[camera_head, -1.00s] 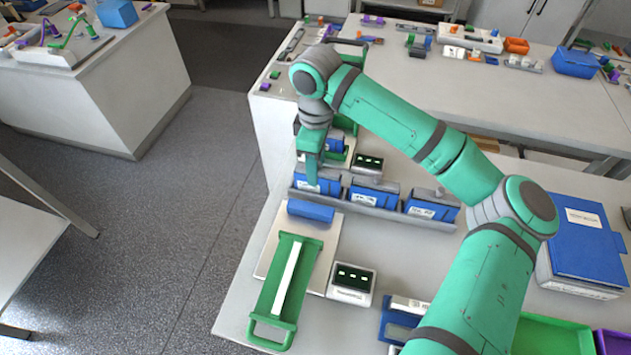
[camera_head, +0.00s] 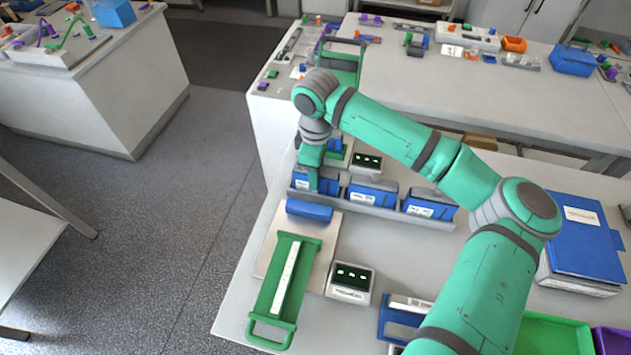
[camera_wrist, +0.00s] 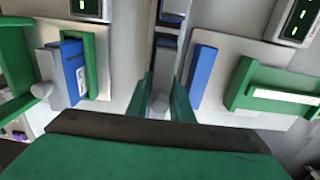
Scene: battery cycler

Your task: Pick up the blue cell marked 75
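Three blue cells with white labels stand in a row in a grey rack (camera_head: 385,213) in the head view: a left cell (camera_head: 328,182), a middle cell (camera_head: 372,193) and a right cell (camera_head: 430,204). The label digits are too small to read, so I cannot tell which is marked 75. My gripper (camera_head: 313,182) points down at the left cell and hides part of it. In the wrist view my gripper (camera_wrist: 165,100) has its green fingers apart, with a grey knob (camera_wrist: 160,104) between them. I see no clear contact with the knob.
Behind the rack, another blue cell (camera_wrist: 72,68) sits in a green holder (camera_wrist: 92,62), beside a small display. In front are a blue block (camera_head: 309,209), a green-handled tray (camera_head: 262,300) and another display (camera_head: 351,283). A blue binder (camera_head: 582,240) lies at right.

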